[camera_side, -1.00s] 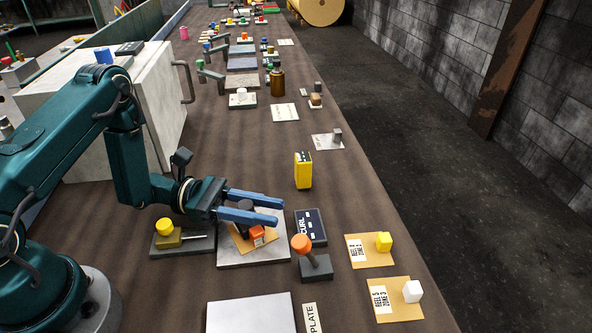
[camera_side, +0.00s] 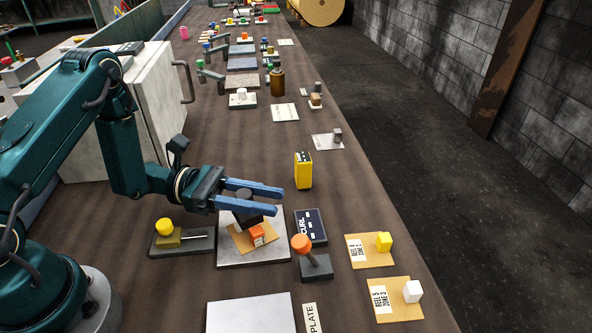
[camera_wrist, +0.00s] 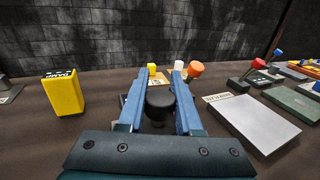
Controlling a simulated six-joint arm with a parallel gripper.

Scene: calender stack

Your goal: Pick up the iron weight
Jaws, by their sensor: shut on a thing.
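The iron weight (camera_side: 246,210) is a dark, near-black knobbed piece between the blue fingers of my gripper (camera_side: 276,201). My gripper is shut on it and holds it above the tan sheet (camera_side: 240,238) on the grey plate (camera_side: 226,257). In the wrist view the round dark top of the weight (camera_wrist: 159,101) shows between the two fingers of my gripper (camera_wrist: 165,76). An orange block (camera_side: 257,233) with a white label sits on the tan sheet, just below the weight. The fingers hide part of the weight.
A yellow-knobbed fixture (camera_side: 165,228) stands left of the plate. A black CURL panel (camera_side: 311,226) and an orange-knobbed lever (camera_side: 302,244) stand right of it. A yellow DAMP block (camera_side: 303,170) stands beyond. A bare pale plate (camera_side: 250,315) lies in front.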

